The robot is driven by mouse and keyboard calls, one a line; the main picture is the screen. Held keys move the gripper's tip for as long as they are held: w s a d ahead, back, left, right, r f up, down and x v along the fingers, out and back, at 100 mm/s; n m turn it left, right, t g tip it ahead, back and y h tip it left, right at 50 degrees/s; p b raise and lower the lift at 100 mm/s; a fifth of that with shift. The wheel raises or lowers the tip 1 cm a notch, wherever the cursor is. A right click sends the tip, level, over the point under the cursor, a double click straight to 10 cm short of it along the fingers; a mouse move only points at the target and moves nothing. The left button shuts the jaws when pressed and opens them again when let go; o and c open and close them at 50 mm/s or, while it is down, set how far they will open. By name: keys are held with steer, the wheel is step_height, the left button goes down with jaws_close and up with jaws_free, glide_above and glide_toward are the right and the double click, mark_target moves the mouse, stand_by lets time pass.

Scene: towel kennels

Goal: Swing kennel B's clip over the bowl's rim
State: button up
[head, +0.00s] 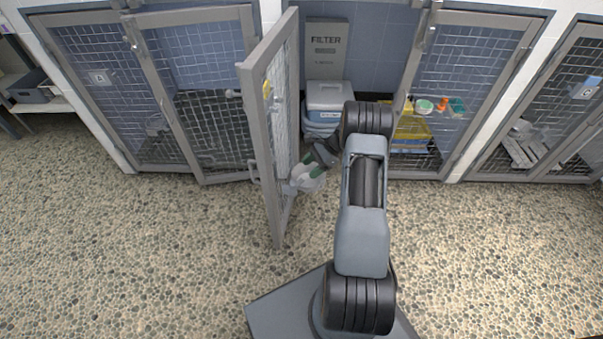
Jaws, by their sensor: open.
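The clip is too small or hidden behind my gripper to make out. My arm comes in from the right and covers part of the kennel opening.
A white-lidded bin (328,97) stands inside, under a FILTER panel (326,48). A yellow crate (411,128) and small green and orange items (441,104) are to the right. Kennel A (100,78) is at left, another signed kennel (586,90) at far right. The pebbled floor in front is clear.

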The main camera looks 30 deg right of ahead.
steer(key=shift+p+v, duration=0.5)
steer(key=shift+v, duration=1.9)
steer(key=s+a+r+n+h+p, duration=0.25)
steer(key=a+r+p, duration=0.2)
steer(key=r, duration=0.65)
steer(key=s+a+r+n+g+h+p, duration=0.1)
steer(key=a+r+n+p, duration=0.25)
steer(key=r+p, duration=0.45)
steer(key=s+a+r+n+h+p, duration=0.1)
steer(key=s+a+r+n+p, duration=0.2)
steer(key=r, duration=1)
steer(key=s+a+r+n+t+h+p, duration=0.1)
steer(key=s+a+r+n+p, duration=0.4)
steer(key=r, duration=0.5)
steer(key=s+a+r+n+t+h+p, duration=0.2)
steer(key=s+a+r+n+h+p, duration=0.1)
steer(key=s+r+p, duration=0.6)
step_height(320, 180, up, 2)
steer(key=shift+a+r+n+p, duration=0.1)
steer(key=shift+a+n+p, duration=0.8)
steer(key=shift+n+p, duration=0.1)
steer(key=shift+s, duration=0.1)
